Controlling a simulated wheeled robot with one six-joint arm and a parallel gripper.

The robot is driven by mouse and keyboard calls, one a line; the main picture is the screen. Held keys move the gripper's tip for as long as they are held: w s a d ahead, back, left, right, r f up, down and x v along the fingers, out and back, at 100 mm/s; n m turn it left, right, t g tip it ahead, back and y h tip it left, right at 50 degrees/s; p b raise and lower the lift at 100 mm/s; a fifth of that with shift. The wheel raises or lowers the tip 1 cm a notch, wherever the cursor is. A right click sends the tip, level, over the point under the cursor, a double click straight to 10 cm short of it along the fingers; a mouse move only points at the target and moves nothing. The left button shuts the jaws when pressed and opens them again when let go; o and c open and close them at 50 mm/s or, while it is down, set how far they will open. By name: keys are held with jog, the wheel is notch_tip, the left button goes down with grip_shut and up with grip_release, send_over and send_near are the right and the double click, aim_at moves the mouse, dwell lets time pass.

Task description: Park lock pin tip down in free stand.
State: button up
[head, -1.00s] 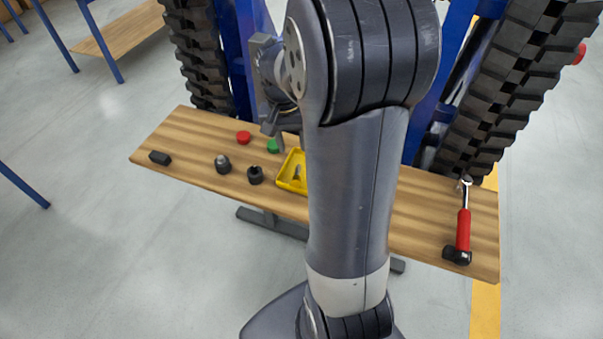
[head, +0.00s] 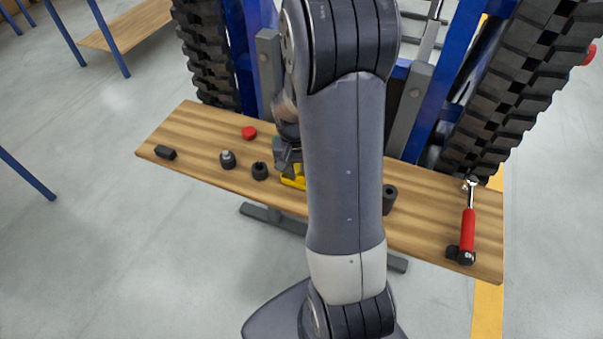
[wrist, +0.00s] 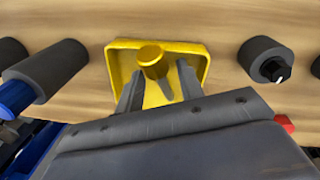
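The yellow tray (head: 294,182) lies on the wooden bench, mostly hidden behind my arm in the head view. In the wrist view, the tray (wrist: 118,60) holds the lock pin (wrist: 152,60), with a gold-yellow end and a grey part below it. My gripper (wrist: 160,82) is open, its fingers on either side of the pin with gaps visible. Dark round stands are on the bench: one (head: 227,160) with a grey piece on top, one (head: 260,171) beside the tray, and one (head: 389,199) right of my arm.
A red-handled wrench (head: 467,230) lies at the right end. Black tracks (head: 510,90) and blue frame parts rise behind the bench.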

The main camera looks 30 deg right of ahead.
grip_shut()
dwell(0.3)
